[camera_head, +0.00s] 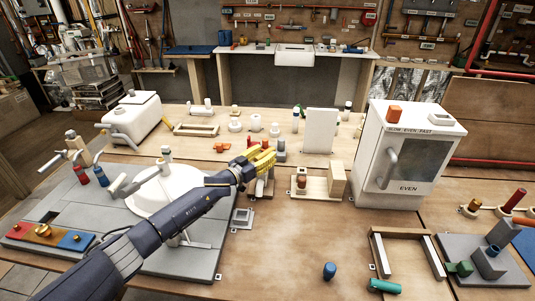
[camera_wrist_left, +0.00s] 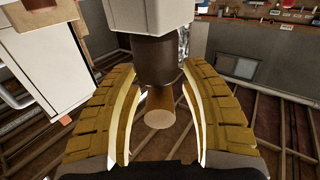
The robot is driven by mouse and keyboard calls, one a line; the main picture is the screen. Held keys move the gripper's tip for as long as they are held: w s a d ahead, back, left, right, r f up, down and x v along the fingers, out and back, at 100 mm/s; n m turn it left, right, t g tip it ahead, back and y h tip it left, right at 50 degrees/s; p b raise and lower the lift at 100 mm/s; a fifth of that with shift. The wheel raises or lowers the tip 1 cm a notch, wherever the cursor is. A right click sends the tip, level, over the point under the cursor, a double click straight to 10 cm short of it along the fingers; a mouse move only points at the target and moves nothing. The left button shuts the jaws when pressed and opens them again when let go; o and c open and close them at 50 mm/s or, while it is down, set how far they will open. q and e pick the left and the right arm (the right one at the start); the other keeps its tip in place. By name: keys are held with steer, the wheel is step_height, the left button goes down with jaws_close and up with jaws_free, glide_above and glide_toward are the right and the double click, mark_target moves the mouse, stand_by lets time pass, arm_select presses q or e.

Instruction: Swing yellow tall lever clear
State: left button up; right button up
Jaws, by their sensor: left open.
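My left gripper (camera_head: 262,158) has yellow fingers and reaches over the middle of the bench. In the left wrist view its fingers (camera_wrist_left: 158,100) are spread apart. Between them in that view are a dark brown cylinder (camera_wrist_left: 155,60) and a tan cylinder with a pale round end (camera_wrist_left: 159,112); I cannot tell whether a finger touches either. No yellow tall lever can be told apart from the yellow fingers in the head view, and parts of what lies behind and below them are hidden. My right gripper is not in view.
A white cabinet (camera_head: 393,120) with a grey handle stands right. A wooden stand (camera_head: 336,180) with a reddish-brown peg (camera_head: 301,181) is just right of my gripper. The bench front centre is mostly clear.

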arm_select(q)
steer(key=shift+w+d, duration=0.5)
steer(key=shift+c, duration=0.4)
jaws_close()
